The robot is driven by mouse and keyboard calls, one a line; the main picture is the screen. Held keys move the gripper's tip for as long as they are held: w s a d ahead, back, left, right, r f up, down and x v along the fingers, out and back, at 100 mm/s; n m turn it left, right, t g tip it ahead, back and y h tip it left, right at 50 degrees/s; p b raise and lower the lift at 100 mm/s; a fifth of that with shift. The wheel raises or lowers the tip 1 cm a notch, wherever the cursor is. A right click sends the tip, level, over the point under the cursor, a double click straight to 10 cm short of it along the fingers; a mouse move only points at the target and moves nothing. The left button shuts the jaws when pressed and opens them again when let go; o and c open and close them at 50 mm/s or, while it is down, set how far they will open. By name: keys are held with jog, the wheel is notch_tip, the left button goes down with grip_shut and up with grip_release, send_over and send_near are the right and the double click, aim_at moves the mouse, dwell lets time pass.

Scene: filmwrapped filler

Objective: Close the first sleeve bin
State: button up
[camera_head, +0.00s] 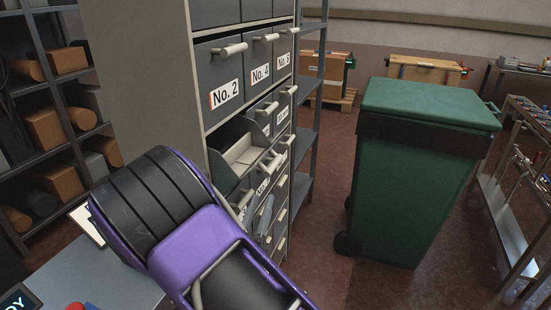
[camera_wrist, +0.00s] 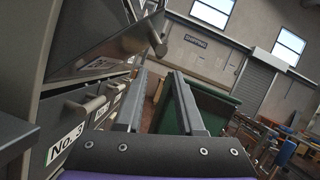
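A grey cabinet (camera_head: 150,60) holds rows of labelled bins with pale bar handles. In the head view, bins No. 2 (camera_head: 222,85) and No. 4 (camera_head: 262,70) sit flush in the upper row. Below them a bin (camera_head: 240,152) stands pulled out, its inside showing; its label is hidden. I cannot tell which is the first sleeve bin. In the wrist view, a tilted bin front (camera_wrist: 110,45) juts out at upper left, above bin No. 3 (camera_wrist: 66,143). My gripper (camera_wrist: 160,76) is open and empty, its fingers right of the bin fronts. My purple and black arm hides the lower cabinet.
A metal cart (camera_head: 510,225) is at far right. A shelf of boxes (camera_head: 65,130) is at left, and a grey tabletop (camera_head: 95,280) lies at lower left.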

aim_at(273, 166)
jog(key=x, duration=1.2)
jog(key=shift+c, duration=0.2)
grip_shut()
dwell(0.9)
